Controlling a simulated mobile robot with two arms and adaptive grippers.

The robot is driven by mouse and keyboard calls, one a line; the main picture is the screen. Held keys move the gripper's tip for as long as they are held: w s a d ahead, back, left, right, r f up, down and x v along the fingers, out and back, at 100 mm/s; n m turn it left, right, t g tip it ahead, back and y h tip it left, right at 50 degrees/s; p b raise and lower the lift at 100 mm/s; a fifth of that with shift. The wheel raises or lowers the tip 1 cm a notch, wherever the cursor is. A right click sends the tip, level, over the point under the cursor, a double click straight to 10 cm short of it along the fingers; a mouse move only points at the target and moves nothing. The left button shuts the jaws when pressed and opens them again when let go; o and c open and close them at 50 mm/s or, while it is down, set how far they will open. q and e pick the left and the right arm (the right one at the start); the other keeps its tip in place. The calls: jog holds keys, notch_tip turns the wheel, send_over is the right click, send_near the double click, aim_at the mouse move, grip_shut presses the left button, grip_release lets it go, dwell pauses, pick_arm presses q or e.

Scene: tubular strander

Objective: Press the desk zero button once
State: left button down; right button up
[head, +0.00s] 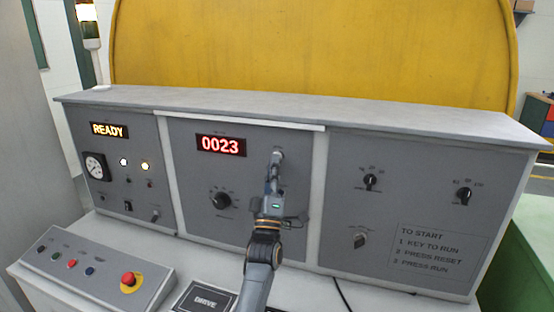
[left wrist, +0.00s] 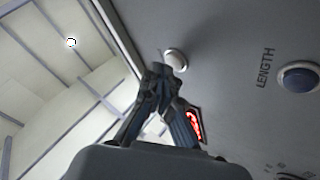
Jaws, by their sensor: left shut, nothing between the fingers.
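My left gripper (head: 275,160) is shut and empty, pointing up at the upper right of the middle desk panel (head: 183,180). In the left wrist view its closed fingertips (left wrist: 162,72) are right beside a small round white button (left wrist: 176,58); I cannot tell whether they touch it. I read no label on that button. A blue button (left wrist: 298,77) sits to the right, near the word LENGTH. The red counter display (head: 221,145) reads 0023 and shows partly behind the fingers in the left wrist view (left wrist: 193,122). My right gripper is not in view.
The left panel has a lit READY display (head: 109,130) and a gauge (head: 96,166). A sloped button box (head: 95,268) with a red emergency knob (head: 129,280) stands at lower left. A dial (head: 221,200) is below the counter. A yellow drum (head: 310,50) rises behind.

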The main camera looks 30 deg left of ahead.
pick_arm(q)
jog(key=shift+w+a+b, duration=0.1)
jog(key=shift+w+b, duration=0.2)
jog(key=shift+w, duration=0.1)
dwell(0.7)
jog(key=shift+s, duration=0.1)
jog(key=shift+s+d+p, duration=0.25)
jog(key=shift+s+p, duration=0.15)
jog(key=shift+s, duration=0.3)
jog(key=s+p, duration=0.1)
jog(key=s, duration=0.1)
jog(key=s+d+p, duration=0.1)
jog(key=s, duration=0.1)
jog(key=shift+s, duration=0.4)
dwell(0.8)
